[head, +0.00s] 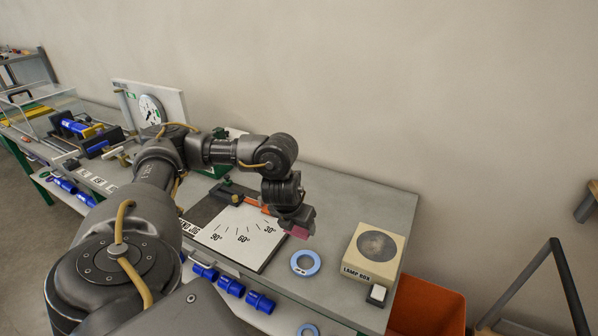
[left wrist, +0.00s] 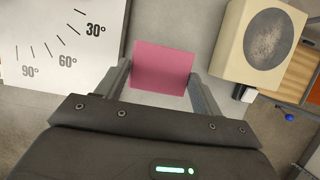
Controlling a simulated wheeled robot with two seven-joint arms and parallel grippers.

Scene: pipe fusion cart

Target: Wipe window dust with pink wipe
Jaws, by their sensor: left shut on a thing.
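My left gripper (head: 298,228) is shut on the pink wipe (head: 300,233) and holds it over the cart's grey top, between the angle board and the lamp box. In the left wrist view the flat pink wipe (left wrist: 162,67) sits between the two fingers of my left gripper (left wrist: 160,80). The cream lamp box (head: 373,255) stands to the right of the gripper. Its round window (head: 377,246) looks grey and dusty, and the mottled window (left wrist: 269,39) also shows in the left wrist view. My right gripper is not in view.
A white angle board (head: 240,236) lies left of the gripper. An orange bin (head: 428,308) stands beside the cart. The grey top (head: 345,200) behind the lamp box is clear.

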